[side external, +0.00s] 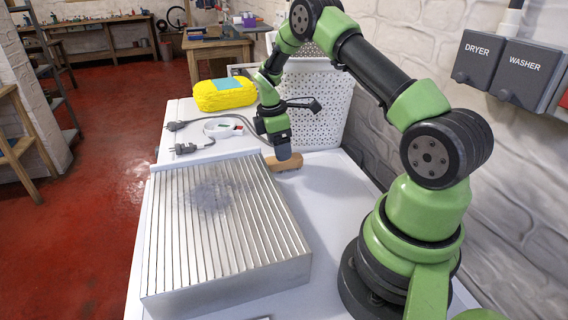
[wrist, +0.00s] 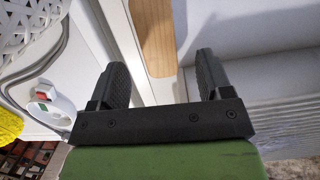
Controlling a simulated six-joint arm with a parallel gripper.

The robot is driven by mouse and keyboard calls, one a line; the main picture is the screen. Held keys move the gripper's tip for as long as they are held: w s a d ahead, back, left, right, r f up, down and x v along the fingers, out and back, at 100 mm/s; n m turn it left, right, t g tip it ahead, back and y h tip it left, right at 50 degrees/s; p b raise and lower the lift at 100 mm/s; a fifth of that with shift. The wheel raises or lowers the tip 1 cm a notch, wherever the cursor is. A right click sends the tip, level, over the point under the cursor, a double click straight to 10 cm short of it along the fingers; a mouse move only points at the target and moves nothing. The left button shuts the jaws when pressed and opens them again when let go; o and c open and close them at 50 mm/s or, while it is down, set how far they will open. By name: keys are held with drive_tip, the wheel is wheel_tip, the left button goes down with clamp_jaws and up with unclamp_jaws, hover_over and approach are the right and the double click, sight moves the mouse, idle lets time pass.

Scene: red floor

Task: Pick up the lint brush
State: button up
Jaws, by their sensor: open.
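The lint brush (side external: 289,164) has a light wooden body and lies on the white surface beside the far right corner of the ribbed metal panel. In the wrist view its wooden part (wrist: 152,38) runs up and down the picture, between the two dark fingers. My gripper (side external: 283,153) points down right at the brush in the side view and hides part of it. In the wrist view my gripper (wrist: 162,70) is open, with a finger on each side of the wood and gaps showing. Whether the fingers reach down to the brush's height is unclear.
The ribbed panel (side external: 167,243) with grey lint fills the front of the table. A white perforated basket (side external: 325,110) stands close behind my gripper. A yellow pack (side external: 222,95), a white round socket unit (side external: 222,128) and cables with plugs (side external: 185,148) lie at the left.

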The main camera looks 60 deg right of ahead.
drive_tip(key=f, duration=0.3)
drive_tip(key=d+f, duration=0.1)
drive_tip(key=f, duration=0.1)
drive_tip(key=shift+s+f, duration=0.3)
drive_tip(key=shift+s, duration=0.1)
drive_tip(key=c, duration=1)
drive_tip(key=shift+r, duration=5.1)
